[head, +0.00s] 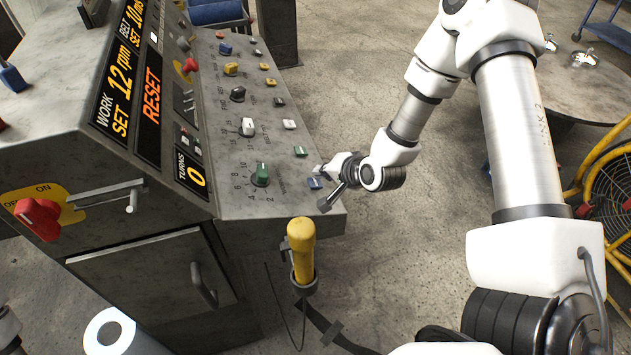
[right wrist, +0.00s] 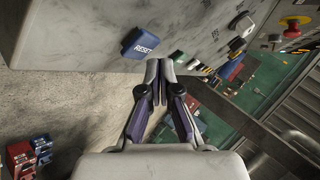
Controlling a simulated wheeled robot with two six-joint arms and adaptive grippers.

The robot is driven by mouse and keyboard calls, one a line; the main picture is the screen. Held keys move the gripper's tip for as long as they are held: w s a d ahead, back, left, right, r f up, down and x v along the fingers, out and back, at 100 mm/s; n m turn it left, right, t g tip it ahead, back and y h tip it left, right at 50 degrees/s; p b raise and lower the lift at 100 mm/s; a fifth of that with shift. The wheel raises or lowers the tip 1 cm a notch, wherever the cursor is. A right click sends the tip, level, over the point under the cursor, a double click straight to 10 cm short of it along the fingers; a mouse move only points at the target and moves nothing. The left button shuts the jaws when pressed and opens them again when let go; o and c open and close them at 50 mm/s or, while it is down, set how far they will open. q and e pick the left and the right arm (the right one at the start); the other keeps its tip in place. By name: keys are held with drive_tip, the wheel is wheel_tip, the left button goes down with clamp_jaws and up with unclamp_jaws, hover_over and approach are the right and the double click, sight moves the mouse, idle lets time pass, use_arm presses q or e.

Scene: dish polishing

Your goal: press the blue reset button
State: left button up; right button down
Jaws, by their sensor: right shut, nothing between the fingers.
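The blue reset button (head: 315,183) sits near the right front corner of the console's sloping panel. In the right wrist view the button (right wrist: 140,43) shows its white RESET lettering, just left of and above my fingertips. My right gripper (head: 319,170) is at the panel's right edge, right beside the button. In the right wrist view the gripper (right wrist: 159,63) is shut and empty, with its fingertips together. A small gap shows between the tips and the button in the picture; I cannot tell whether they touch the panel. My left gripper is not in view.
The panel holds a green knob (head: 262,174), a green button (head: 300,151) and several other controls. A yellow-handled pendant (head: 301,240) stands at the console's front edge. A display (head: 151,98) reads RESET. A round table (head: 575,75) stands at the right. Concrete floor lies between.

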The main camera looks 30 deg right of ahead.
drive_tip(key=shift+f, duration=0.1)
idle(0.8)
drive_tip(key=shift+a+f+b, duration=0.15)
drive_tip(key=shift+f+b, duration=0.15)
drive_tip(key=shift+b, duration=0.2)
drive_tip(key=shift+a+f+b, duration=0.15)
drive_tip(key=shift+f+b, duration=0.35)
drive_tip(key=shift+b, duration=0.1)
idle(0.4)
idle(0.4)
drive_tip(key=shift+d+r+p, duration=0.3)
drive_tip(key=shift+r+p, duration=0.6)
drive_tip(key=r+p, duration=0.1)
drive_tip(key=d+r+p, duration=0.1)
drive_tip(key=r+p, duration=0.2)
drive_tip(key=p, duration=0.1)
drive_tip(key=shift+s+d+r, duration=0.25)
drive_tip(key=shift+d+r, duration=0.05)
drive_tip(key=shift+r, duration=0.05)
